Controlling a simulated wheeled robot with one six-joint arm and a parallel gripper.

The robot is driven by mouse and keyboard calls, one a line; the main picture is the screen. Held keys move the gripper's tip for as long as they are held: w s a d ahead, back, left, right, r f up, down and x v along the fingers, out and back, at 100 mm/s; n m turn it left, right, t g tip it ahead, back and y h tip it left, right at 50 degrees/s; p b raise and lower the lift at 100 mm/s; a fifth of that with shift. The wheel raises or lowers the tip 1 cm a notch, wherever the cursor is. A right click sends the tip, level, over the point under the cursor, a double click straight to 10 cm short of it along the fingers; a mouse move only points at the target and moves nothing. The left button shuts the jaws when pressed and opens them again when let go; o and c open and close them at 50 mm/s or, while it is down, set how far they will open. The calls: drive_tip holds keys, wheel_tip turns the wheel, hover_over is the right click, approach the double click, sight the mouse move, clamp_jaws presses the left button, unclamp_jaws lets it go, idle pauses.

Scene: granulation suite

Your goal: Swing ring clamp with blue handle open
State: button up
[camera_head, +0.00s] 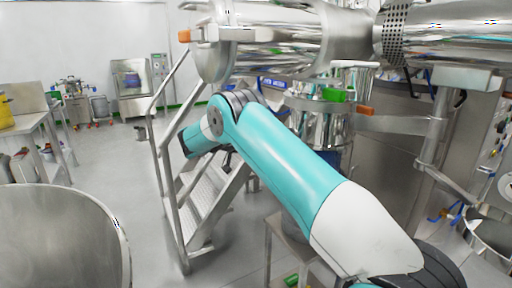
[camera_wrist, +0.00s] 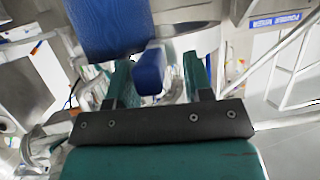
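A blue handle (camera_wrist: 150,73) shows in the wrist view, between the two fingers of my gripper (camera_wrist: 156,60). The fingers stand apart, with a clear gap between the handle and the right finger. The gap to the left finger is small, and I cannot tell whether they touch. The ring clamp's band cannot be made out clearly behind the handle and fingers. In the head view my arm hides the fingers and the handle.
A large blue rounded body (camera_wrist: 108,25) lies just beyond the left finger. In the head view, metal stairs with rails (camera_head: 180,165) stand beside my arm. Steel vessels (camera_head: 290,35) hang above it. A steel drum (camera_head: 65,235) stands front left; open floor lies behind it.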

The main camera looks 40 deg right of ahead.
drive_tip(key=w+p+v, duration=0.1)
drive_tip(key=p+v, duration=0.7)
drive_tip(key=v, duration=0.9)
drive_tip(key=shift+s+a, duration=0.2)
drive_tip(key=shift+s, duration=0.25)
drive_tip(key=shift+r, duration=0.1)
drive_tip(key=shift+r, duration=0.1)
